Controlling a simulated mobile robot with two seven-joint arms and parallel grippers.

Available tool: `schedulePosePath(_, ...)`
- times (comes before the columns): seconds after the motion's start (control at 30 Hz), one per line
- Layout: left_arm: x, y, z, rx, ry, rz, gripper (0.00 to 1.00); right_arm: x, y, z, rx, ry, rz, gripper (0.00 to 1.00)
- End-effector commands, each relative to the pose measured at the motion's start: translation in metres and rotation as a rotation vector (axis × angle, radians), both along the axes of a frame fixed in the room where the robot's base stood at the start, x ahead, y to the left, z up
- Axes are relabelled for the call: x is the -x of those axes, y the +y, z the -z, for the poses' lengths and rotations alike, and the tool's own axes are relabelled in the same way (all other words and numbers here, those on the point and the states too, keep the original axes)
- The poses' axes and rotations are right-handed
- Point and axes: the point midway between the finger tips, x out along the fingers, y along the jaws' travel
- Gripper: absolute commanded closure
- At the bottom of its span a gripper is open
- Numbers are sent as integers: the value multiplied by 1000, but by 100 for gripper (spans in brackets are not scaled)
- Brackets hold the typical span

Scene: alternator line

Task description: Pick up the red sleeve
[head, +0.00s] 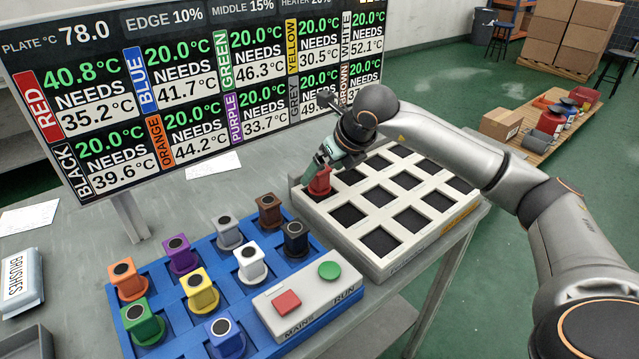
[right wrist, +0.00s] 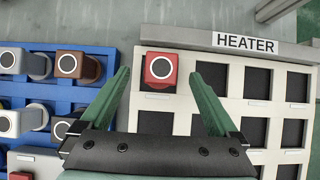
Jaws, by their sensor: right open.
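The red sleeve (head: 319,184) stands in a corner cell of the white heater tray (head: 378,262), at the end close to the display board. My right gripper (head: 325,158) is right above it, pointing down. In the right wrist view the red sleeve (right wrist: 160,70) shows between the two spread green fingers of my right gripper (right wrist: 161,75), with a gap on both sides. The jaws are open and hold nothing. My left gripper is not in view.
A blue rack (head: 258,331) holds several coloured sleeves left of the heater. A control box (head: 309,297) with red and green buttons sits at its front. A display board (head: 200,90) stands behind. The other heater cells look empty.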

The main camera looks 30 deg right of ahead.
Motion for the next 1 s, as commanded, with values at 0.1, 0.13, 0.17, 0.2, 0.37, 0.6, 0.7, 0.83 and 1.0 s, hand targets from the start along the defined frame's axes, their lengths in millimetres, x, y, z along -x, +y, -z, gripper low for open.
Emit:
schedulePosePath(0.1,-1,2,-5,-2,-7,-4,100,-7,1,18,-1,4,-1,4)
schedulePosePath(0.13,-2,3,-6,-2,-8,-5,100,-9,1,22,0,5,-1,4)
schedulePosePath(0.17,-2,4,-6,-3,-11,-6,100,-12,1,26,-1,3,-1,4)
schedulePosePath(0.2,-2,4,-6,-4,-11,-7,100,-15,1,29,-2,2,-1,4)
schedulePosePath(0.37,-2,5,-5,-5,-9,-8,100,-20,1,37,-1,0,-1,4)
schedulePosePath(0.6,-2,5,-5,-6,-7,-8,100,-20,1,37,0,0,-1,10)
schedulePosePath(0.7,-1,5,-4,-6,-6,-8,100,-20,1,37,0,0,-1,21)
schedulePosePath(0.83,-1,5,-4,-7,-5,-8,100,-20,1,37,0,0,-1,36)
schedulePosePath(1.0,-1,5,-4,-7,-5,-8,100,-20,1,37,0,0,-1,55)
